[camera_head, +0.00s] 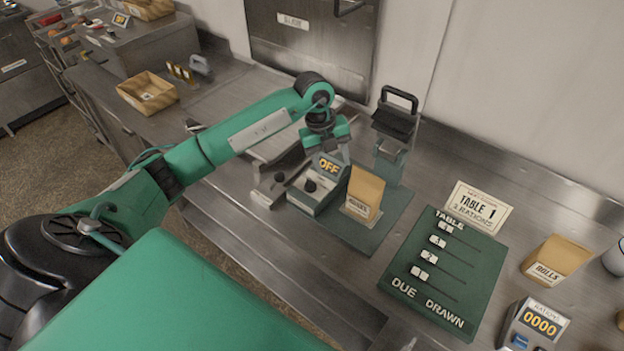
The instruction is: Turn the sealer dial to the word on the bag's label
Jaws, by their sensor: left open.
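The sealer's control box (327,197) stands on a dark mat (392,213) on the steel counter. Its display (329,167) reads OFF, and a black dial knob (310,186) sits on its front. A brown paper bag (367,186) stands upright just right of the box. Its white label (357,207) carries a word too small to read surely. My left gripper (343,154) is open and empty, pointing down above and behind the display, apart from the dial. The dial's pointer and markings are too small to read. My right gripper is out of view.
A sealer press with a black handle (400,97) stands behind the bag. To the right are a green slider board (473,290), a table card (478,207), another bag (557,257) and a counter reading 0000 (540,321).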

